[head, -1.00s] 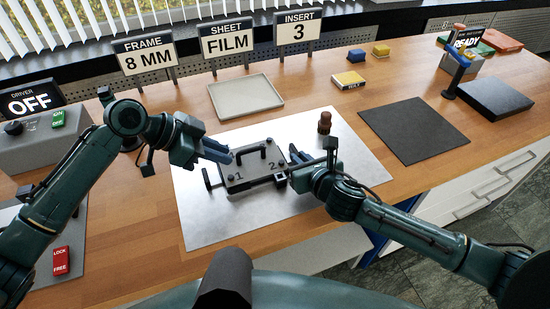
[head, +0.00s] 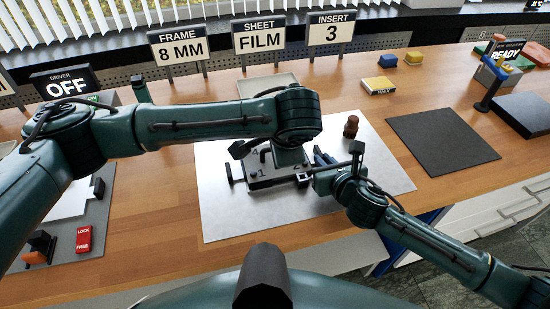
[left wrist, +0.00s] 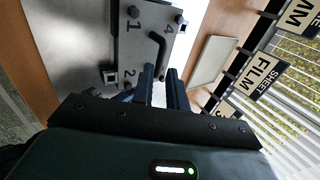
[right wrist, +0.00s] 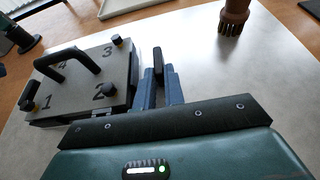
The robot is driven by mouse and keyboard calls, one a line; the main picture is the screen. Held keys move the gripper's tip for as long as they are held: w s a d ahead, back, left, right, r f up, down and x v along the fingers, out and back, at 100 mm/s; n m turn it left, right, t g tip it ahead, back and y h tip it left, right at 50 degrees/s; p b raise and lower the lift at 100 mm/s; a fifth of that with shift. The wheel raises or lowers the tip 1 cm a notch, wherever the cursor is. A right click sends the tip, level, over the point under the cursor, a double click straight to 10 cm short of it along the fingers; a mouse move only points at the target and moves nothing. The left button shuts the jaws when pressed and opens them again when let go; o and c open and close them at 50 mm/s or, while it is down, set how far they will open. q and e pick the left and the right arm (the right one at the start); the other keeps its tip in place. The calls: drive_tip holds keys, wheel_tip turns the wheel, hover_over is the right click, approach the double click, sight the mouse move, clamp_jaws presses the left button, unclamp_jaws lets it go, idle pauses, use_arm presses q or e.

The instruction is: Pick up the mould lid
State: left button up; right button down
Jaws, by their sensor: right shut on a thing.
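The mould lid (head: 264,181) is a grey plate with numbered corners, corner knobs and a black arched handle. It lies on the mould on the metal sheet, and my left arm partly hides it in the head view. The lid also shows in the left wrist view (left wrist: 135,48) and right wrist view (right wrist: 92,72). My left gripper (left wrist: 161,76) is open and empty, its fingertips close to the lid's handle (left wrist: 157,50). The head view hides its fingers. My right gripper (right wrist: 160,75) is shut on the black side handle of the mould (right wrist: 158,62), right of the lid.
The metal sheet (head: 225,215) is clear in front of the mould. A brown brush (head: 351,127) stands behind and right of it. A dark mat (head: 440,138) lies farther right. A shallow tray (head: 262,85) and sign stands are at the back.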

use_arm(q)
drive_tip(key=x, duration=0.7)
drive_tip(key=shift+w+f, duration=0.1)
drive_tip(key=shift+w, duration=0.1)
drive_tip(key=shift+c, duration=0.3)
clamp_jaws()
drive_tip(key=shift+d, duration=0.1)
drive_tip(key=shift+r, duration=0.7)
wheel_tip(320, 180, up, 2)
drive_tip(key=shift+r, duration=0.2)
drive_tip(key=s+a, duration=0.4)
drive_tip(key=a, duration=1.3)
drive_tip(key=shift+a, duration=0.3)
